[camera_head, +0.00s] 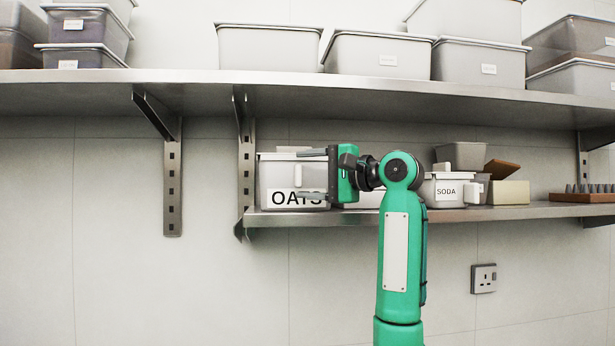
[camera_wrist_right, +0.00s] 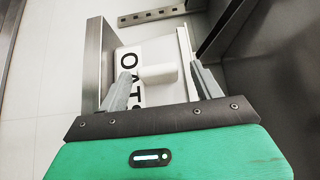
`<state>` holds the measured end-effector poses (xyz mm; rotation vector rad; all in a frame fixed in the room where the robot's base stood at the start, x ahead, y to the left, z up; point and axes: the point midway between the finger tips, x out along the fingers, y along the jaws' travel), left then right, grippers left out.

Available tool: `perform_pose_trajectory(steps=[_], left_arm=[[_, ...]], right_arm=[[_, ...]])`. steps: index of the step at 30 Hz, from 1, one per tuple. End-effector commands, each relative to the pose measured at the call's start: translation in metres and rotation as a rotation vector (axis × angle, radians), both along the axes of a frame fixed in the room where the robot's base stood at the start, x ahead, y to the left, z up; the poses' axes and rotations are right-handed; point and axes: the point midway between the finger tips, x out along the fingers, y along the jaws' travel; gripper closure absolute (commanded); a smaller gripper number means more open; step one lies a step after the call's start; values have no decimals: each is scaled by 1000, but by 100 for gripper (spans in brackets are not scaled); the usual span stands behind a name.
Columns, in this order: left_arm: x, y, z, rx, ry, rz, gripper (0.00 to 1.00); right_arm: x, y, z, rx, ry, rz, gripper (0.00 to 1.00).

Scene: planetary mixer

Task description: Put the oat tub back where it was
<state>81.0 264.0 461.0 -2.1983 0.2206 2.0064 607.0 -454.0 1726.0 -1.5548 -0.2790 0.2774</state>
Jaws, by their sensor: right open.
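The oat tub (camera_head: 277,177) is a pale grey box with a lid and a black-on-white OATS label. It stands upright on the lower shelf (camera_head: 470,213), at that shelf's left end. My right gripper (camera_head: 304,174) is in front of the tub and hides part of its right side. In the right wrist view, the open fingers (camera_wrist_right: 157,78) stand on either side of the tub's white handle (camera_wrist_right: 160,73), with gaps visible at both sides. The label (camera_wrist_right: 130,78) shows beside the handle. My left gripper is in neither view.
A SODA tub (camera_head: 446,189) stands further right on the lower shelf, with boxes and a wooden rack (camera_head: 583,194) beyond it. The upper shelf (camera_head: 330,88) overhangs and carries several grey tubs. A bracket (camera_head: 246,165) is close to the oat tub's left.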

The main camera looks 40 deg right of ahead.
Motion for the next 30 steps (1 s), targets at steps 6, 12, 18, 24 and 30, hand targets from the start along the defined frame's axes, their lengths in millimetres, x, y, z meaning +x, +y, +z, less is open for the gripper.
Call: perform_pose_trajectory(steps=[6,12,18,24,30], left_arm=[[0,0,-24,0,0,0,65],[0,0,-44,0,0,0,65],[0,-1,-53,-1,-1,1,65],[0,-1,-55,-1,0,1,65],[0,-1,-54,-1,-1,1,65]], right_arm=[[-35,-13,-5,-1,-6,-4,33],[-75,-28,-4,-1,-6,-4,33],[-101,-38,-2,0,-3,-2,33],[-110,-41,0,0,-1,-1,33],[-109,-41,0,0,-1,-1,33]])
